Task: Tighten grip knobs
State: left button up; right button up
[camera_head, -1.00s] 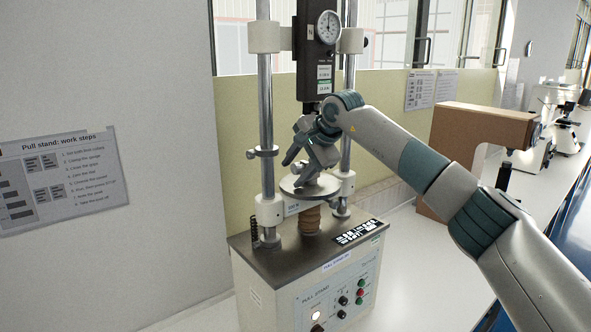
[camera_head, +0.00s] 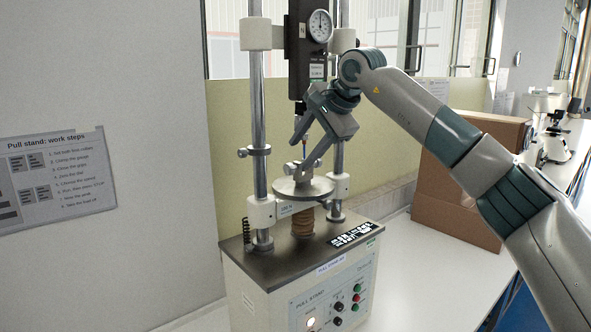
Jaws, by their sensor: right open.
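The pull stand (camera_head: 262,262) has a dark top plate, two chrome columns and a round grey disc (camera_head: 288,190) on a coppery bellows. A small grey grip part (camera_head: 292,168) stands on the disc. A thin bluish part (camera_head: 304,149) shows above it, too small to make out. My right gripper (camera_head: 303,152) comes in from the right above the disc, tilted down and left, with its fingers apart. I cannot tell whether a finger touches the grip. The grip knobs cannot be told apart; my gripper hides part of this area. My left gripper is out of view.
A dial gauge (camera_head: 320,25) on a dark block hangs between the columns above my gripper. White collars (camera_head: 262,211) sit on the columns. A cardboard box (camera_head: 458,215) stands on the white bench to the right, behind my arm. A work-steps sheet (camera_head: 60,180) hangs at left.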

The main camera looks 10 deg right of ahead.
jog(key=b+v, duration=0.2)
jog(key=v, duration=0.5)
jog(key=shift+s+r, duration=0.2)
jog(key=shift+r, duration=0.1)
jog(key=shift+d, duration=0.1)
